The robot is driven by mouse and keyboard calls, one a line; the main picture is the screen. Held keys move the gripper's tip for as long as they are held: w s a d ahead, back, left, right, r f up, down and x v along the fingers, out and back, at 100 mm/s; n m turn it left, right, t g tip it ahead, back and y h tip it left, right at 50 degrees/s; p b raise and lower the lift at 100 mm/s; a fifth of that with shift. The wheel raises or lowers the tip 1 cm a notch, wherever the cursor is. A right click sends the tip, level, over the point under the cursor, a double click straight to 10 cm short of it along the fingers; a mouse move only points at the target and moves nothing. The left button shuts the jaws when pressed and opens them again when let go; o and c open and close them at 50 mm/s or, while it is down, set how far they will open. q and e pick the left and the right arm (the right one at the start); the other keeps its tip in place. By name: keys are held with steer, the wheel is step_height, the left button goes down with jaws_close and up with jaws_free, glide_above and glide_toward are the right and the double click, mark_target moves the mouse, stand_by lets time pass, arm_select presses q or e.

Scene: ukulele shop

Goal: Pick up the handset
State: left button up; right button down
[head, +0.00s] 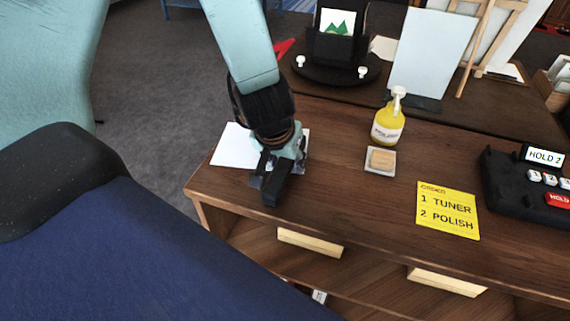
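A black phone unit (518,187) stands at the right end of the counter, cut off by the picture's right edge. It has a "HOLD 2" display, white keys and a red "HOLD" button. I cannot make out a separate handset on it. My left gripper (276,183) points down over the left part of the counter, beside a white sheet (232,148), well left of the phone unit. Its fingers are dark and seen from above, so I cannot tell whether they are open or shut. My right gripper is not in view.
A yellow pump bottle (386,129) stands behind a small tray (371,172) bearing a tan block (382,158). A yellow order note (447,211) lies nearer the phone unit. A pale upright panel (433,50) and a black stand (336,50) are at the back.

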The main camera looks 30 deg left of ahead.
mark_target(286, 161)
arm_select(q)
steer(key=shift+s+d+r, duration=0.2)
steer(key=shift+s+d, duration=0.1)
steer(key=c, duration=0.5)
steer(key=shift+w+a+f, duration=0.15)
steer(key=shift+w+a, duration=0.05)
jaws_close()
steer(key=shift+s, duration=0.1)
steer(key=shift+d, duration=0.1)
steer(key=shift+r+p, duration=0.7)
steer(key=shift+r, duration=0.2)
step_height(286, 161, up, 6)
steer(key=p, duration=0.3)
steer(key=shift+r+p, duration=0.2)
steer(key=shift+p, duration=0.1)
steer(key=shift+r, duration=0.9)
